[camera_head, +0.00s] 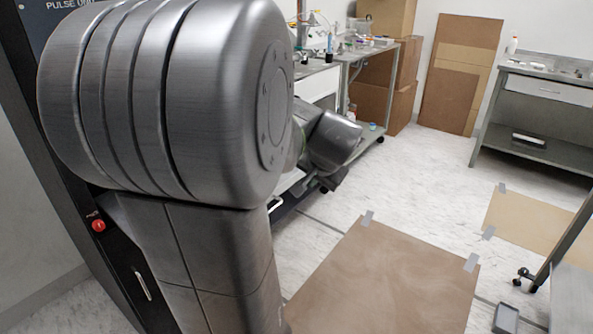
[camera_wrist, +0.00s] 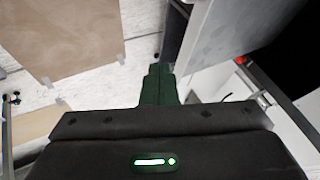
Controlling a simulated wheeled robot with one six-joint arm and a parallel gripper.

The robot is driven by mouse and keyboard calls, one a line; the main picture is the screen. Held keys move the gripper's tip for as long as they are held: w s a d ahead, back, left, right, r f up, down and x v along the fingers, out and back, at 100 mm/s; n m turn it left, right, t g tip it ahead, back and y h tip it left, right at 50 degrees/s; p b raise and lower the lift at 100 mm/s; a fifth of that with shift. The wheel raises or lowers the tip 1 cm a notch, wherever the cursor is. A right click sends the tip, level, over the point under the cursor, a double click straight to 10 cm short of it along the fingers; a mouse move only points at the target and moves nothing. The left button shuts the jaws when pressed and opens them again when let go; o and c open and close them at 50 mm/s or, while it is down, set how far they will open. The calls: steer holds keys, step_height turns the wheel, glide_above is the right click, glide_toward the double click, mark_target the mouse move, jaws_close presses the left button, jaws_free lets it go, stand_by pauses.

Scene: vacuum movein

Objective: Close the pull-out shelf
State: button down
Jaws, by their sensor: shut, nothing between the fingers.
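My gripper (camera_wrist: 158,72) is shut and empty, its green fingers together in the wrist view. A flat grey panel (camera_wrist: 232,32) with a pale front edge, which looks like the pull-out shelf, stands out just beyond and to the right of the fingertips. The fingertips are close to its edge; I cannot tell whether they touch. In the head view my arm hides most of this area, and the shelf cannot be made out clearly there.
A black cabinet with a red button (camera_head: 98,225) stands at the left. A brown floor sheet (camera_head: 385,285) is taped down ahead. Cardboard boxes (camera_head: 402,105) and a metal side table (camera_head: 535,115) stand at the back. The floor between is mostly clear.

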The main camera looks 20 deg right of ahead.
mark_target(290, 185)
steer(key=w+a+f+b, duration=0.1)
steer(key=w+a+f, duration=0.1)
steer(key=w+f, duration=0.4)
steer(key=shift+w+a+b, duration=0.25)
steer(key=shift+w+b, duration=0.1)
steer(key=shift+w, duration=0.5)
steer(key=shift+w+r, duration=0.1)
steer(key=shift+w+a+p, duration=0.25)
steer(key=shift+a+p, duration=0.05)
steer(key=w+a+p, duration=0.2)
steer(key=w+a, duration=0.3)
steer(key=w, duration=0.1)
steer(key=w+a+p, duration=0.2)
steer(key=w+a, duration=0.3)
steer(key=w, duration=0.2)
steer(key=w+a+p, duration=0.2)
steer(key=w+a, duration=0.3)
steer(key=w, duration=0.1)
steer(key=shift+w+a, duration=0.15)
steer(key=shift+w, duration=0.15)
steer(key=shift+w+a, duration=0.35)
steer(key=shift+w, duration=0.15)
steer(key=shift+r, duration=0.15)
